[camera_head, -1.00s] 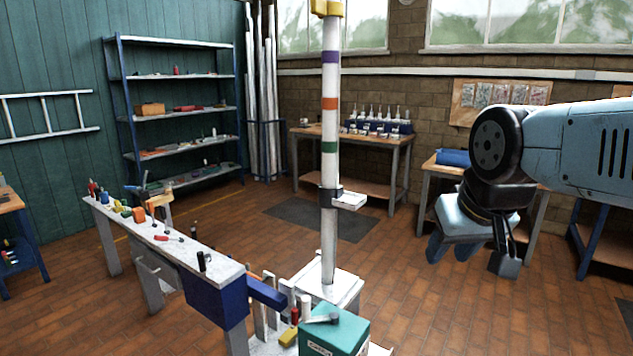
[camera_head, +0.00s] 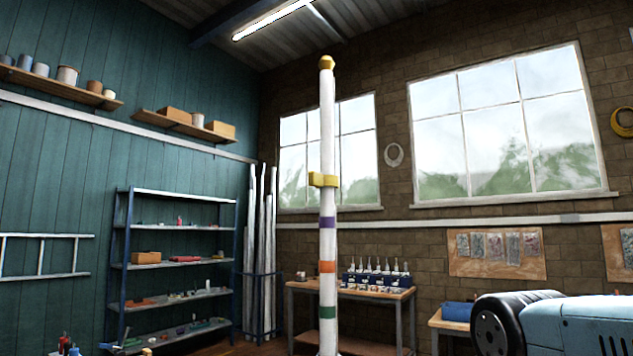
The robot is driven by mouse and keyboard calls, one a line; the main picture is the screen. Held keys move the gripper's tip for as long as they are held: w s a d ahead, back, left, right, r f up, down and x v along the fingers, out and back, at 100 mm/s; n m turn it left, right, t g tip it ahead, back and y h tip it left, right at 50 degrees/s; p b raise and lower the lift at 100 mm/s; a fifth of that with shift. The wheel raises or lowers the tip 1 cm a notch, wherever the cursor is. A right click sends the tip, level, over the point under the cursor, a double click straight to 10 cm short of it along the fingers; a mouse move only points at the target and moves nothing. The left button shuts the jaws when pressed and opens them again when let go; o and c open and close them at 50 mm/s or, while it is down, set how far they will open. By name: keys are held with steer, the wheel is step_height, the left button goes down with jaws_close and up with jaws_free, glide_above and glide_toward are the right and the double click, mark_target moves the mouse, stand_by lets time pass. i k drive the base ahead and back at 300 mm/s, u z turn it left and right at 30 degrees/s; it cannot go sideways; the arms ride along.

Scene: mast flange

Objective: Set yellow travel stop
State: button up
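The white mast (camera_head: 327,130) stands upright in the middle of the head view, with a yellow cap (camera_head: 327,62) on its top. A yellow collar with a block on its side, the yellow travel stop (camera_head: 323,180), sits around the mast above the coloured bands. The mast's lower part and base are below the picture.
A workbench (camera_head: 350,290) with racked items stands behind the mast. A blue-framed shelf unit (camera_head: 183,195) and upright pipes (camera_head: 262,245) stand to the left. The space around the upper mast looks clear. The floor is mostly out of view.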

mark_target(318, 180)
steer(key=u, duration=0.5)
steer(key=i, duration=1.1)
steer(key=z, duration=0.25)
